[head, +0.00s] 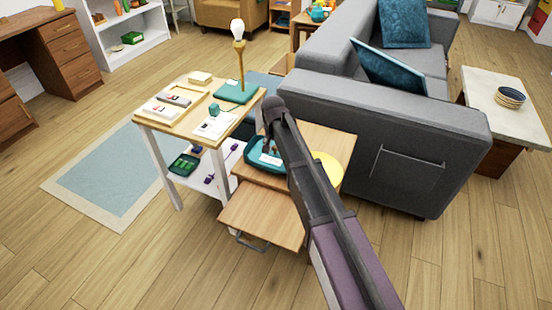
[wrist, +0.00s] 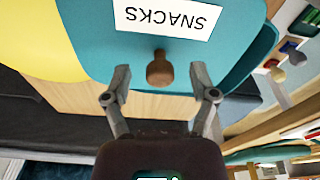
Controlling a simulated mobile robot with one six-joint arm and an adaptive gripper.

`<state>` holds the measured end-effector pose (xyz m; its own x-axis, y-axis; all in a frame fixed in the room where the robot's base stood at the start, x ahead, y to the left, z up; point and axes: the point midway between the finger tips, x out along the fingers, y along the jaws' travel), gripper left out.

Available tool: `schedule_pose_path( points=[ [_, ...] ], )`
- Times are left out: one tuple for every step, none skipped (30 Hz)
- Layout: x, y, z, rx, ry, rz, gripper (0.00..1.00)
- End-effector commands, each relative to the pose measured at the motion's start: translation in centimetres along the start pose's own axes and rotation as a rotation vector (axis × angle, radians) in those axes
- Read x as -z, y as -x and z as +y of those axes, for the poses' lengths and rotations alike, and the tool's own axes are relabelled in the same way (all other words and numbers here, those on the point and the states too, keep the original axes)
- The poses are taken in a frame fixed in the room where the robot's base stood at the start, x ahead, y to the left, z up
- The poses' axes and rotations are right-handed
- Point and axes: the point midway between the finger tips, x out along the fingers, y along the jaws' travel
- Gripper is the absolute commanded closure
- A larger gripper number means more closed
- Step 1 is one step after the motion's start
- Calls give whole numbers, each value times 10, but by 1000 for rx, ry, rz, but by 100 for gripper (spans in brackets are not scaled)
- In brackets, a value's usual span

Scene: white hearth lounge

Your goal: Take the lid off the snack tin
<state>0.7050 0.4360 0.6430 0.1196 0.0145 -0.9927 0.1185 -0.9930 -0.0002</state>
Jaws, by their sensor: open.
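The snack tin (head: 252,162) is teal and stands on a small wooden cabinet beside the sofa, partly hidden by my arm. In the wrist view its teal lid (wrist: 95,35) fills the upper part, with a white SNACKS label and a brown wooden knob (wrist: 160,70). The lid appears to be on the tin. My gripper (wrist: 160,86) is open, with one finger to each side of the knob in that view. I see a gap between each finger and the knob. I cannot tell how far the fingertips are above the lid.
A yellow round thing (head: 327,168) lies right of the tin on the cabinet (head: 338,143). The cabinet's drawer (head: 262,212) is pulled out in front. A side table (head: 168,118) with a lamp (head: 238,45) stands left. The grey sofa (head: 380,125) is close at right.

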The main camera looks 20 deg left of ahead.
Motion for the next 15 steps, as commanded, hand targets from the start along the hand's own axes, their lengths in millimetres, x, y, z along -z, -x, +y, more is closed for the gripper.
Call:
schedule_pose_path(
  points=[
    [0, -7, 0, 0, 0, 0, 25],
    [0, -8, 0, 0, 0, 0, 25],
    [0, -10, 0, 0, 0, 0, 25],
    [0, -11, 0, 0, 0, 0, 25],
    [0, -11, 0, 0, 0, 0, 25],
    [0, -12, 0, 0, 0, 0, 25],
    [0, -12, 0, 0, 0, 0, 25],
    [0, -12, 0, 0, 0, 0, 25],
    [0, -12, 0, 0, 0, 0, 25],
    [0, -12, 0, 0, 0, 0, 25],
    [0, -12, 0, 0, 0, 0, 25],
    [0, -12, 0, 0, 0, 0, 25],
    [0, -12, 0, 0, 0, 0, 25],
    [0, -12, 0, 0, 0, 0, 25],
    [0, -12, 0, 0, 0, 0, 25]
  ],
)
